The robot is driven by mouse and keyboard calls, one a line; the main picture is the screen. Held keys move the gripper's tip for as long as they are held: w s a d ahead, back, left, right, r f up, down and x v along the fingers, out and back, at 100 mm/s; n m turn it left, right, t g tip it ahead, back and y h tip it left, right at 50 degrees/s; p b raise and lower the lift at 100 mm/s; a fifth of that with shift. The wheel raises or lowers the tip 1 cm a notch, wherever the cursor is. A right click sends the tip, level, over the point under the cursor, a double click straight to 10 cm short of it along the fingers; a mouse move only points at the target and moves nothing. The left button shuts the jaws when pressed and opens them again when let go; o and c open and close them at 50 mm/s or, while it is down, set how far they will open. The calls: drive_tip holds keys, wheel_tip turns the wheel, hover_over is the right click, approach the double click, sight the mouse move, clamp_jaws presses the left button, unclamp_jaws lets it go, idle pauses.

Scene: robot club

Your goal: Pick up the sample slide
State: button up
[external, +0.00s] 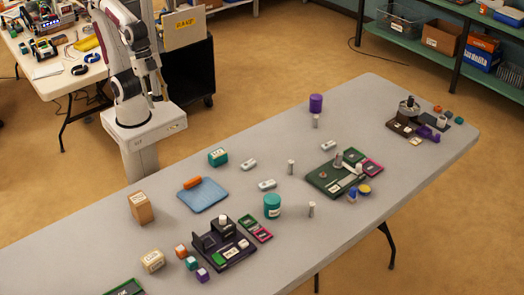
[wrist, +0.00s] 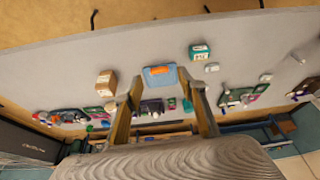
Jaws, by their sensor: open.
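My gripper (wrist: 160,82) is open and empty in the wrist view, its two fingers spread with the table far beyond them. In the external view my arm is folded at the back left, clear of the table. I cannot tell for sure which object is the sample slide. Small pale labelled pieces lie flat on the table: one (external: 249,164) beside the teal box, one (external: 267,184) nearer the middle, and one (external: 328,145) behind the green tray. My gripper touches none of them.
The grey table (external: 390,205) holds a blue mat (external: 203,198) with an orange item (external: 192,183), a teal box (external: 217,157), a wooden block (external: 140,208), a teal canister (external: 272,206), a purple cylinder (external: 315,103), a green tray (external: 320,183) and a dark rack (external: 208,245). The right front is clear.

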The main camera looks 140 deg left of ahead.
drive_tip(key=w+a+f+g, duration=0.3)
drive_tip(key=w+a+f, duration=0.1)
drive_tip(key=w+a, duration=0.25)
drive_tip(key=m+g, duration=0.1)
drive_tip(key=m, duration=1.4)
hover_over(249, 163)
drive_tip(key=f, duration=1.5)
drive_tip(key=shift+s+f, duration=0.2)
drive_tip(key=shift+f, duration=0.15)
drive_tip(key=shift+w+a+r+m, duration=0.15)
drive_tip(key=shift+w+m, duration=0.05)
drive_tip(key=shift+m, duration=1.4)
drive_tip(key=shift+f, duration=1.3)
